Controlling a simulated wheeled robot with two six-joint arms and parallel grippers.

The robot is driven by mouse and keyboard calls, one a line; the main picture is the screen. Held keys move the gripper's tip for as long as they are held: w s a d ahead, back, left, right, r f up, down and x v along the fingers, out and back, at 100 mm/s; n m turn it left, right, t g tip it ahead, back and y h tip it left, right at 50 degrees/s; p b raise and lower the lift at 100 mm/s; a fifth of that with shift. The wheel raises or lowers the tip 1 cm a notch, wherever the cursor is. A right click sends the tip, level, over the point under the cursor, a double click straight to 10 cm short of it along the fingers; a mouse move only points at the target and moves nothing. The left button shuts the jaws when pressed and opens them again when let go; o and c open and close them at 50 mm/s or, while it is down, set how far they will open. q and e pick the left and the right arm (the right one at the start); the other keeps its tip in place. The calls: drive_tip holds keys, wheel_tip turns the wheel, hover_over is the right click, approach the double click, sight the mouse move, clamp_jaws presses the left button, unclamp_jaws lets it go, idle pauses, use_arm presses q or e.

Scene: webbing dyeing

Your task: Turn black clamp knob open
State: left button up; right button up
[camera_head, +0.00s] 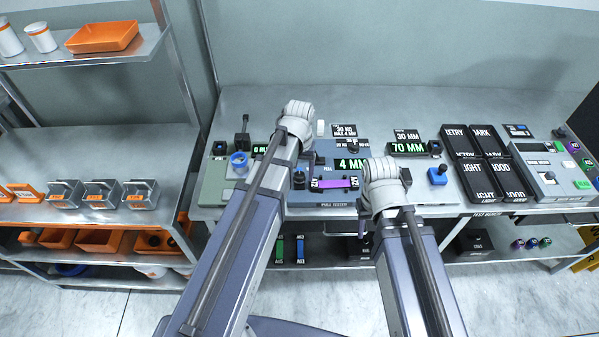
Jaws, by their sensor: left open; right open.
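The bench carries a pull tester (335,206) with a purple strip (337,184) lying across its front and a green "4 MM" display (350,163). Several dark knobs show: an upright black one (243,137) on the left unit, a small black one (352,147) behind the display, and one (299,178) left of the strip. I cannot tell which is the clamp knob. My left gripper (297,115) is above the tester's left part; my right gripper (383,172) is above its right part. Both are open and hold nothing visible; their fingertips are mostly hidden by the wrists.
Black labelled trays (487,182) stand right of the tester, and a grey keypad unit (553,171) is further right. A left shelf holds grey bins (143,195) and an orange tray (102,37). The bench's back strip is clear.

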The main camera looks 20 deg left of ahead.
sight(300, 174)
drive_tip(key=shift+r, duration=0.1)
use_arm(q)
wheel_tip(300, 174, up, 8)
drive_tip(key=p, duration=0.8)
use_arm(e)
wheel_tip(300, 174, up, 8)
use_arm(q)
drive_tip(key=shift+f, duration=0.15)
use_arm(e)
drive_tip(key=shift+f, duration=0.2)
